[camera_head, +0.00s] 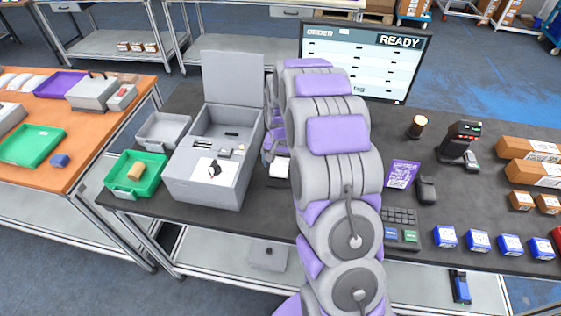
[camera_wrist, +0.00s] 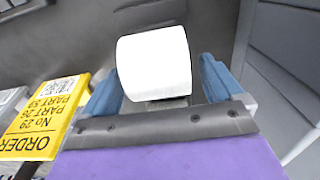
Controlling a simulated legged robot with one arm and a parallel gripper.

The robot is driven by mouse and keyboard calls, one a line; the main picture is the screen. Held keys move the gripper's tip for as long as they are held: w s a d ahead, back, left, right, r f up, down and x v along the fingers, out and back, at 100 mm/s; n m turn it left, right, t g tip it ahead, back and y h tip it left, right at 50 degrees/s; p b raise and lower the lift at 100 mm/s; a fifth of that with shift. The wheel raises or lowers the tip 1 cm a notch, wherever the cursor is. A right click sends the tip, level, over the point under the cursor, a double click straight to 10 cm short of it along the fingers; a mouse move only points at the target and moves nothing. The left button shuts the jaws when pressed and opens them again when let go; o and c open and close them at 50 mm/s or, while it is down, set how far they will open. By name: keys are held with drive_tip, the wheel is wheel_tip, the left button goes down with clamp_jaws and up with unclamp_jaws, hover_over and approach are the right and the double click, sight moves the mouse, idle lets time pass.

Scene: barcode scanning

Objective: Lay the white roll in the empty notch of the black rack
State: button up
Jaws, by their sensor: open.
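The white roll (camera_wrist: 155,63) shows in the wrist view between the two blue fingers of my gripper (camera_wrist: 160,85). My gripper is open, with a finger on either side of the roll. A small dark part shows under the roll; I cannot tell whether it belongs to the black rack. The empty notch cannot be made out in either view. In the head view my arm hides most of the area around my gripper. A small white patch (camera_head: 280,168) shows just left of my arm, but I cannot tell whether it is the roll.
A grey lidded box (camera_head: 205,190) stands left of my arm. A yellow order card (camera_wrist: 45,115) lies left of my gripper. A green tray (camera_head: 135,172), a monitor (camera_head: 365,60), a scanner (camera_head: 460,143) and several blue boxes (camera_head: 478,240) are on the dark table.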

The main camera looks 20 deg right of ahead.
wheel_tip(320, 180, up, 17)
drive_tip(key=p, duration=0.3)
drive_tip(key=shift+r, duration=0.15)
idle(0.7)
